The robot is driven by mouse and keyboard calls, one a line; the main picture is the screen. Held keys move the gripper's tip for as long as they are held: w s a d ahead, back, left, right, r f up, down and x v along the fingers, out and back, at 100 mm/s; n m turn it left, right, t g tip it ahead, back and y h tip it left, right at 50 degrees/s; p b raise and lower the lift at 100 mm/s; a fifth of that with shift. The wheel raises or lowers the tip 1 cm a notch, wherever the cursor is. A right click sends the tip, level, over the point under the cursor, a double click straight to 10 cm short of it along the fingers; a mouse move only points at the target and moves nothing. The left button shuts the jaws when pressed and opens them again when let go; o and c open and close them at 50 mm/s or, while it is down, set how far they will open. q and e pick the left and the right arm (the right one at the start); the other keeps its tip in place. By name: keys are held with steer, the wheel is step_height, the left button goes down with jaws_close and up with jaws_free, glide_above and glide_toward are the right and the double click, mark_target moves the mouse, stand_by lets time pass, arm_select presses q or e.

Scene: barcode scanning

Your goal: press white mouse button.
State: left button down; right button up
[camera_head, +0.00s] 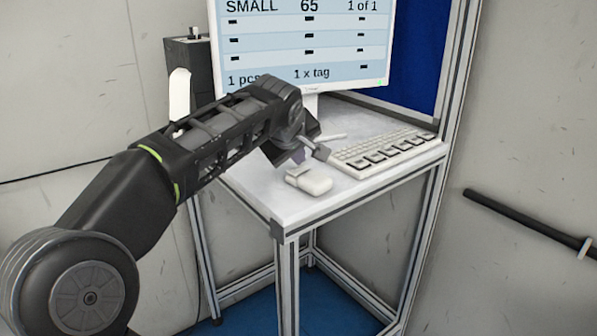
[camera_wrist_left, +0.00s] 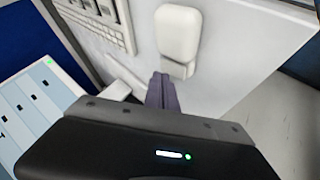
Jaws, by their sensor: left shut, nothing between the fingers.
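The white mouse (camera_head: 309,181) lies on the white desk (camera_head: 270,206) near its front corner. In the left wrist view the mouse (camera_wrist_left: 178,36) is at the top middle, with a slightly separate lower end. My left gripper (camera_head: 303,158) is just behind and above the mouse in the head view. Its shut, empty fingertips (camera_wrist_left: 162,92) point at the lower end of the mouse in the left wrist view. I cannot tell whether they touch it. My right gripper is not in view.
A white keyboard (camera_head: 385,150) lies right of the mouse. A monitor (camera_head: 330,45) stands behind on the desk. A dark box (camera_head: 186,66) with a white item (camera_head: 179,94) is at the back left. A black bar (camera_head: 520,218) is at the right wall.

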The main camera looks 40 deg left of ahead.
mark_target(298, 171)
arm_select(q)
steer(key=shift+f+b, duration=0.5)
steer(key=shift+f, duration=0.15)
stand_by(0.6)
steer(key=shift+r, duration=0.1)
steer(key=shift+r+p, duration=0.65)
steer(key=shift+r, duration=0.15)
step_height(298, 171, up, 5)
steer(key=p, duration=0.4)
steer(key=shift+f, duration=0.1)
stand_by(1.0)
